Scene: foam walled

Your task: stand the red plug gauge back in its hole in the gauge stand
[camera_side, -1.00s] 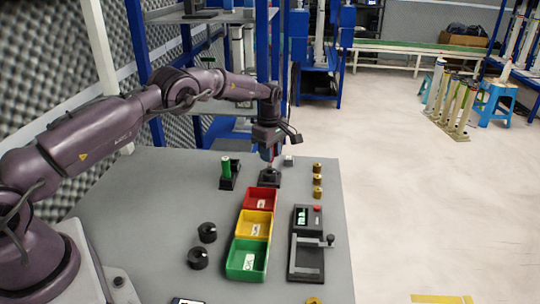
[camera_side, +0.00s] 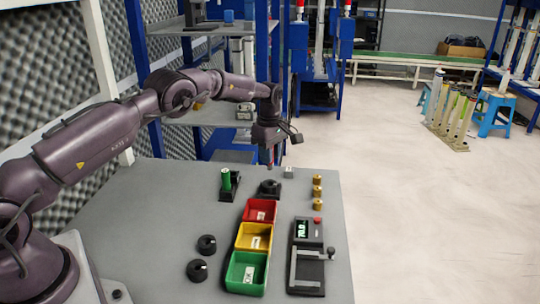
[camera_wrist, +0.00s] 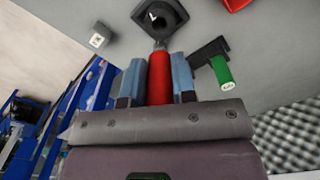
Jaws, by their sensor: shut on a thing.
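My gripper (camera_side: 269,158) is shut on the red plug gauge (camera_wrist: 160,80), which sits between its two blue fingers in the wrist view. The gauge's narrow metal tip points toward the black gauge stand (camera_wrist: 174,11). The stand's dark round hole lies just beyond the tip in that picture, and the tip looks apart from it. In the side view my gripper is above and slightly behind the gauge stand (camera_side: 269,194), with a visible gap. The gauge is hardly visible there.
A green cylinder (camera_side: 226,180) stands in a black holder left of the gauge stand. A small pale block (camera_side: 288,172) and several brass pieces (camera_side: 317,191) are to the right. Red (camera_side: 259,211), yellow and green bins and a black device (camera_side: 307,262) are nearer the camera.

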